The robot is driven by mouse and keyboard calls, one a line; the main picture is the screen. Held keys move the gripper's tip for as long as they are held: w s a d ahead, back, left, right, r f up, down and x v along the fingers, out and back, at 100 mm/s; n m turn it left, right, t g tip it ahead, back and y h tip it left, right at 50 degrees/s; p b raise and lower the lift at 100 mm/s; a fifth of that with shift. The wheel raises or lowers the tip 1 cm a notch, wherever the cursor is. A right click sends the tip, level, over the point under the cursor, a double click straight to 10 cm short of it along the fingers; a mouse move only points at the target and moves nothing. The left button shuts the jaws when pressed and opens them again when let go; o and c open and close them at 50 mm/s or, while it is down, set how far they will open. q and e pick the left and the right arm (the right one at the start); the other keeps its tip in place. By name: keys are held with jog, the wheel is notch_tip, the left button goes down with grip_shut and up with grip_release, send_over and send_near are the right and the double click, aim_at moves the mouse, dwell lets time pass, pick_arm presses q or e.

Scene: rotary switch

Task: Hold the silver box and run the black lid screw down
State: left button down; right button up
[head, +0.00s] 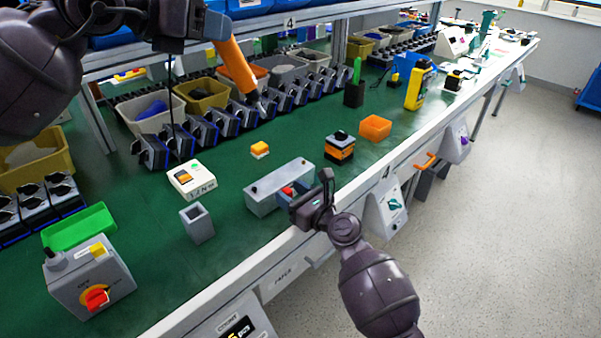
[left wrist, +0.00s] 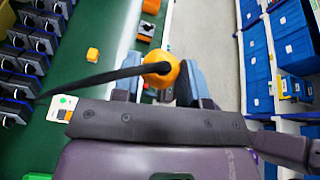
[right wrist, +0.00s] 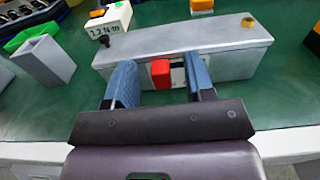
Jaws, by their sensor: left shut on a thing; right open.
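The silver box (head: 280,190) stands near the table's front edge and also shows in the right wrist view (right wrist: 190,45). The black lid screw (head: 254,187) stands up at the lid's left end, also in the right wrist view (right wrist: 104,40). A brass-coloured screw (right wrist: 248,21) is at the right end. My right gripper (head: 303,200) is open at the box's front, its blue fingers either side of a red part (right wrist: 160,74). My left gripper (head: 213,17) is shut on an orange driver (head: 236,66), its dark tip downward, high above the table and away from the box.
A grey open holder (head: 197,223) and a white switch box (head: 192,179) stand left of the silver box. Bins and dark angled units line the back.

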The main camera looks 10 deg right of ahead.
jog(key=shift+w+a+r, duration=0.1)
grip_shut()
dwell(0.6)
dwell(0.4)
